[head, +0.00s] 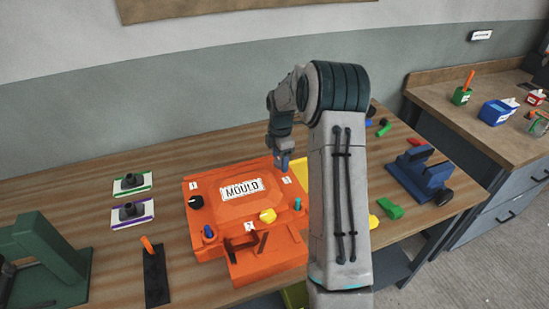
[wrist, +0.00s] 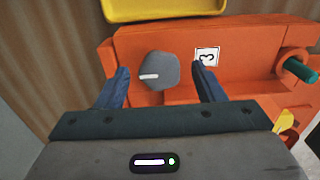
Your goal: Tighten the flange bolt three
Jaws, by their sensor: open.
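The orange mould (head: 225,205) lies on the wooden bench with a plate reading MOULD. In the wrist view, flange bolt three (wrist: 160,72) is a dark grey hexagonal head with a white line, on the mould's orange flange (wrist: 240,45). A tag reading 3 (wrist: 207,56) sits to its right. My gripper (wrist: 160,68) is open, with one blue finger on each side of the bolt head in the picture. Whether the fingers touch it I cannot tell. In the head view my gripper (head: 282,160) is over the mould's far edge, and the bolt is hidden there.
A yellow tray (wrist: 165,8) lies beyond the flange. A teal pin (wrist: 300,69) stands at the right. A black knob (head: 196,202) and a yellow knob (head: 267,215) are on the mould. A blue vice-like fixture (head: 420,172) stands at the right.

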